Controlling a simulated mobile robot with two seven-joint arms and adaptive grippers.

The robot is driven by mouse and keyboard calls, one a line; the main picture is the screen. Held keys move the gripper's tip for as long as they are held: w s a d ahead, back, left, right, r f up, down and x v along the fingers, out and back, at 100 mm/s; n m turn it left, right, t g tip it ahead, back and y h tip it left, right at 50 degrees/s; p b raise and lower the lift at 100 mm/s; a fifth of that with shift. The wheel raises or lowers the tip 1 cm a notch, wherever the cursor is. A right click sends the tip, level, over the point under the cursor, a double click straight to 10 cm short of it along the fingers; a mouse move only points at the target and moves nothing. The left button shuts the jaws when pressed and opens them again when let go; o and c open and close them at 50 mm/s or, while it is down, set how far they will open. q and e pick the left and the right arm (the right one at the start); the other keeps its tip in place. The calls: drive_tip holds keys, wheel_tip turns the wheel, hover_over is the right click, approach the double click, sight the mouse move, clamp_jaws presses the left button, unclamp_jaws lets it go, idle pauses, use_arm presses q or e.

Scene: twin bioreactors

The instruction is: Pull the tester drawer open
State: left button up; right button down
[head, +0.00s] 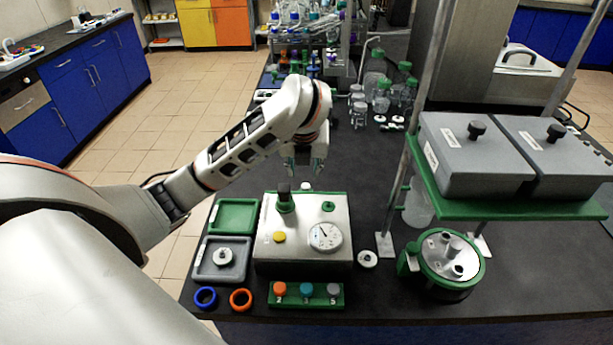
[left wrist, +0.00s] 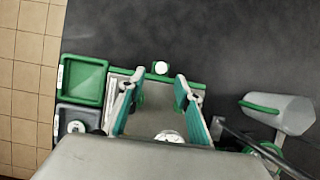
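The tester (head: 275,245) is a silver box with a round gauge (head: 326,236), a yellow button and a dark upright cylinder in a green ring on top. At its far side a round white knob (head: 306,187) shows; it also shows in the left wrist view (left wrist: 161,67), on a green part (left wrist: 150,76) along the tester's edge that looks like the drawer front. My left gripper (head: 305,165) hangs above that far edge. In the left wrist view its fingers (left wrist: 160,84) are spread and empty, one on each side of the knob in the picture. Contact cannot be told. My right gripper is out of view.
Green (head: 233,216) and grey (head: 222,260) trays stand left of the tester. A green block with coloured plugs (head: 307,295) and two rings lie in front. A green shelf with grey boxes (head: 472,155) stands right. Glassware is at the back; bench between is clear.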

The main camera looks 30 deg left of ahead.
sight(306, 186)
use_arm(q)
drive_tip(key=shift+s+d, duration=0.15)
drive_tip(key=shift+d, duration=0.1)
drive_tip(key=shift+b+x, duration=0.4)
drive_tip(key=shift+x, duration=0.6)
drive_tip(key=shift+d+f, duration=0.15)
drive_tip(key=shift+f, duration=0.25)
drive_tip(key=shift+w, duration=0.3)
drive_tip(key=shift+w+f+p, duration=0.15)
drive_tip(key=shift+w+p, duration=0.15)
drive_tip(key=shift+s+a+f, duration=0.1)
drive_tip(key=shift+a+f, duration=0.1)
drive_tip(key=shift+f, duration=0.4)
drive_tip(key=shift+s+a+f, duration=0.1)
drive_tip(key=shift+a+f, duration=0.15)
drive_tip(key=shift+f, duration=0.35)
drive_tip(key=shift+x, duration=1)
drive_tip(key=shift+w, duration=0.1)
clamp_jaws()
